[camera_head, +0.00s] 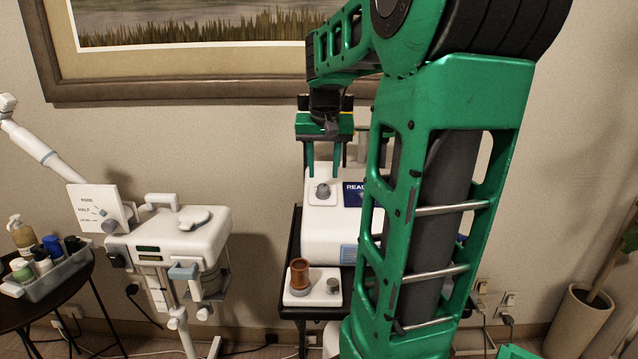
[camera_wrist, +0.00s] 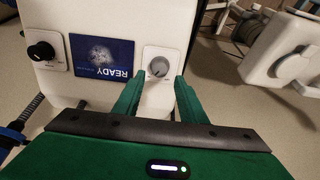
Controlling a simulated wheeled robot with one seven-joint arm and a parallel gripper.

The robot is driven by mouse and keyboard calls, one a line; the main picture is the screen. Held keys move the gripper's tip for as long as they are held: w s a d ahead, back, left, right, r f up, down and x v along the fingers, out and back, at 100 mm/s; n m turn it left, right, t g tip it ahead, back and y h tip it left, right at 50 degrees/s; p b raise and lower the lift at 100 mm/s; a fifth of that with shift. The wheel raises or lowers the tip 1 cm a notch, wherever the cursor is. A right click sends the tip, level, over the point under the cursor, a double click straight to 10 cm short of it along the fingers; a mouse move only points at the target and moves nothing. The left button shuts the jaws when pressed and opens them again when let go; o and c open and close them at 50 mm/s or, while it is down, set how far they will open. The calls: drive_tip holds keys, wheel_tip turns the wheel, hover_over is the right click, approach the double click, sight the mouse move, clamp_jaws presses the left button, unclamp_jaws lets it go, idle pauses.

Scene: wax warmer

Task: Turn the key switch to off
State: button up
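The key switch (camera_head: 322,190) is a grey round knob on a pale square plate, on the white wax warmer (camera_head: 326,238). In the wrist view the key switch (camera_wrist: 159,66) lies just beyond the fingertips, between their lines. My gripper (camera_head: 323,175) points down over it with two green fingers spread apart. The gripper (camera_wrist: 159,82) is open and nothing is between its fingers. Whether a fingertip touches the knob's plate cannot be told. The fine markings around the knob are too small to read.
A blue READY screen (camera_wrist: 102,57) sits beside the switch, with a black knob (camera_wrist: 41,51) beyond it. A small white tray with a brown cup (camera_head: 300,273) stands in front of the warmer. A white machine (camera_head: 180,235) stands at left. My arm hides the warmer's right side.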

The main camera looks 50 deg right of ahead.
sight(323, 186)
drive_tip(key=shift+x, duration=2.55)
drive_tip(key=shift+c, duration=0.7)
drive_tip(key=c, duration=0.6)
drive_tip(key=n, duration=1.3)
drive_tip(key=o, duration=0.7)
drive_tip(key=shift+o, duration=0.2)
